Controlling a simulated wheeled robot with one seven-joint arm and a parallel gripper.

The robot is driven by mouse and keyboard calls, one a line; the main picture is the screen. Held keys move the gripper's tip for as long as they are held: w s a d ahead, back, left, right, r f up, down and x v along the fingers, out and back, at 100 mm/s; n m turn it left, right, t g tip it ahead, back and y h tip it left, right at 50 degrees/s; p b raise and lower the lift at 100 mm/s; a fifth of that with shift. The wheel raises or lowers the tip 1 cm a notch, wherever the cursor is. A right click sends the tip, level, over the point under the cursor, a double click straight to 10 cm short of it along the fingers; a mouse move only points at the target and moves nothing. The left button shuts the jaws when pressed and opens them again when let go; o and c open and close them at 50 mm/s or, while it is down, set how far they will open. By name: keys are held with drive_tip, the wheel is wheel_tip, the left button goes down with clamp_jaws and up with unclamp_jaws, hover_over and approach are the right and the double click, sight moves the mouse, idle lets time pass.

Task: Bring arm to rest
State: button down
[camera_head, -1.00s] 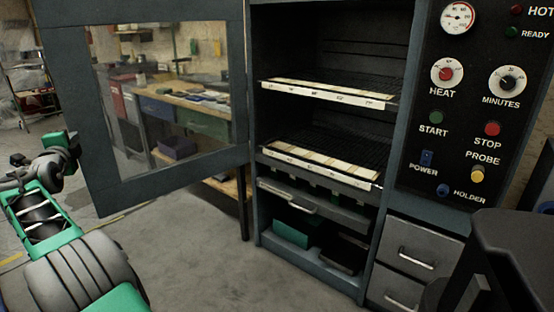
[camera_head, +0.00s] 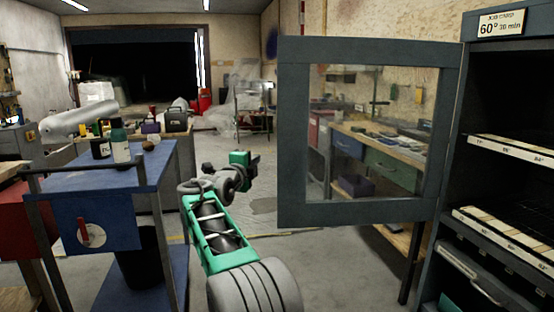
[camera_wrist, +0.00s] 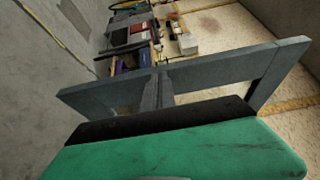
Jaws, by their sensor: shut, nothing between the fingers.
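My arm, green and grey, reaches forward in the middle of the head view. My gripper (camera_head: 250,161) is at its far end, small in the picture, held in the air just left of the open oven door. It is shut and holds nothing. The oven door (camera_head: 291,130) has a grey-blue frame and a large window. In the wrist view, my green gripper housing fills the bottom, with grey-blue framing beyond it.
The oven (camera_head: 447,150) stands at the right with racks of labelled strips (camera_head: 510,233). A blue cart (camera_head: 95,183) with bottles (camera_head: 120,148) on top stands left of my arm. Open floor (camera_head: 340,275) lies between the arm and the oven.

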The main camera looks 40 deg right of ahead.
drive_tip(key=s+a+r+n+y+p, duration=0.4)
drive_tip(key=a+n+p, duration=0.25)
drive_tip(key=p, duration=0.25)
drive_tip(key=s+a+r+n+y+p, duration=0.35)
drive_tip(key=a+n+p, duration=0.25)
drive_tip(key=a+p, duration=0.25)
drive_tip(key=s+a+f+n+g+y+p, duration=0.1)
drive_tip(key=s+a+n+p, duration=0.4)
drive_tip(key=s, duration=0.5)
drive_tip(key=s+a+n+g+y+p, duration=0.3)
drive_tip(key=s+a+n+p, duration=0.3)
drive_tip(key=s, duration=0.3)
drive_tip(key=s+a+f+n+g+y+p, duration=0.1)
drive_tip(key=s+a+n+g+y+p, duration=0.2)
drive_tip(key=s, duration=0.7)
drive_tip(key=a+n+p, duration=0.2)
drive_tip(key=a+p, duration=0.1)
drive_tip(key=shift+s+a+f, duration=0.3)
drive_tip(key=shift+a, duration=0.1)
